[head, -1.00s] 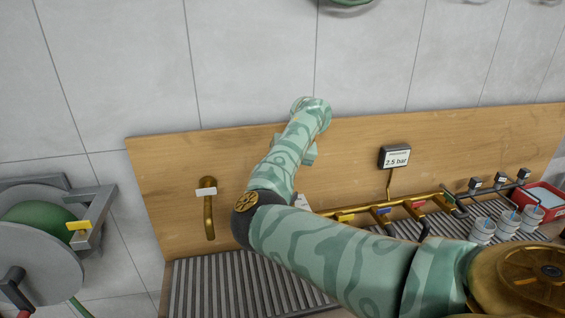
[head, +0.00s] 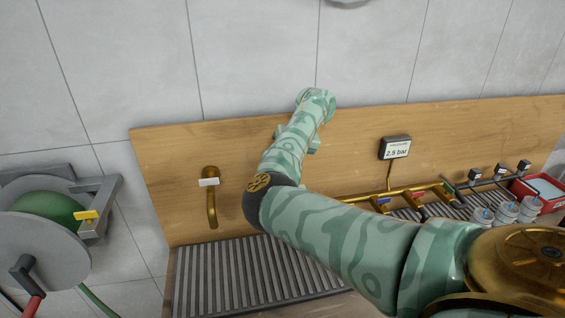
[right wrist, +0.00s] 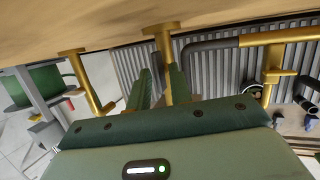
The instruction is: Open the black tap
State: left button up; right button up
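My right arm comes in from the right in the head view and reaches up across the wooden board (head: 235,150); its fingers are hidden there. In the right wrist view my right gripper (right wrist: 160,88) shows two green fingers apart with a gap between them. A brass post from the board stands close behind the fingers; I cannot tell if they touch it. The brass manifold (head: 432,190) with small coloured taps is partly hidden by my arm in the head view. A black part (right wrist: 307,88) shows at the right wrist view's right edge; I cannot tell if it is the black tap. My left gripper is not in view.
A brass spout (head: 212,205) with a white tag is on the board's left. A pressure display (head: 396,148) reads 2.5 bar. A hose reel (head: 45,250) stands far left. Several grey cups and a red tray (head: 540,190) are at right. The slatted grate (head: 225,280) is bare at left.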

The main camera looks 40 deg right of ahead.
notch_tip(320, 180, up, 7)
jog(key=p, duration=0.5)
dwell(0.3)
